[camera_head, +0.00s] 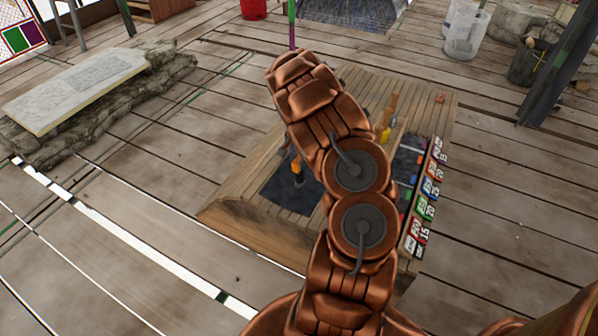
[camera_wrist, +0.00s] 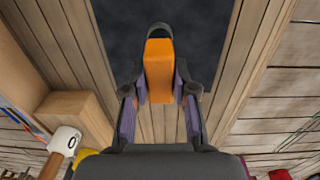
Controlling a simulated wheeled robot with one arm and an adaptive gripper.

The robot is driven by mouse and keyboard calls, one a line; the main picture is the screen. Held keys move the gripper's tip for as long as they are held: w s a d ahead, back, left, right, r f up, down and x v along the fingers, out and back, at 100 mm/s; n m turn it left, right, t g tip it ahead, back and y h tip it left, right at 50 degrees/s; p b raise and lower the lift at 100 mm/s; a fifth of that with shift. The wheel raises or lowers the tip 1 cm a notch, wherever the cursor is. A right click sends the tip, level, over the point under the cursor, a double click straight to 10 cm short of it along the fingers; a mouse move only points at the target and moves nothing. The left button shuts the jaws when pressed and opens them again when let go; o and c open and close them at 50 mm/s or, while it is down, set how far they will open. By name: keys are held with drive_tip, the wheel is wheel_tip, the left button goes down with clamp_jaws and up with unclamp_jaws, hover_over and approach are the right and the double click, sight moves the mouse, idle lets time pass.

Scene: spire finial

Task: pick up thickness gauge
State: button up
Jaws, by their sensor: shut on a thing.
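In the wrist view, my gripper (camera_wrist: 160,92) is shut, its purple-padded fingers on either side of an orange, block-shaped thing, which I take to be the thickness gauge (camera_wrist: 158,66). The gauge points away from the palm, with a dark rounded end behind its far tip. Beyond it lies a dark recessed panel (camera_wrist: 160,20) between wooden planks.
A white-headed mallet (camera_wrist: 65,140) and a wooden block (camera_wrist: 85,110) are at the left in the wrist view. Coloured numbered cards (camera_head: 428,195) line the platform's right side. A stone slab (camera_head: 80,90) lies at left; a dark bucket (camera_head: 528,62) stands at right.

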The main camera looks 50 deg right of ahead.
clamp_jaws()
drive_tip(key=shift+r, duration=0.1)
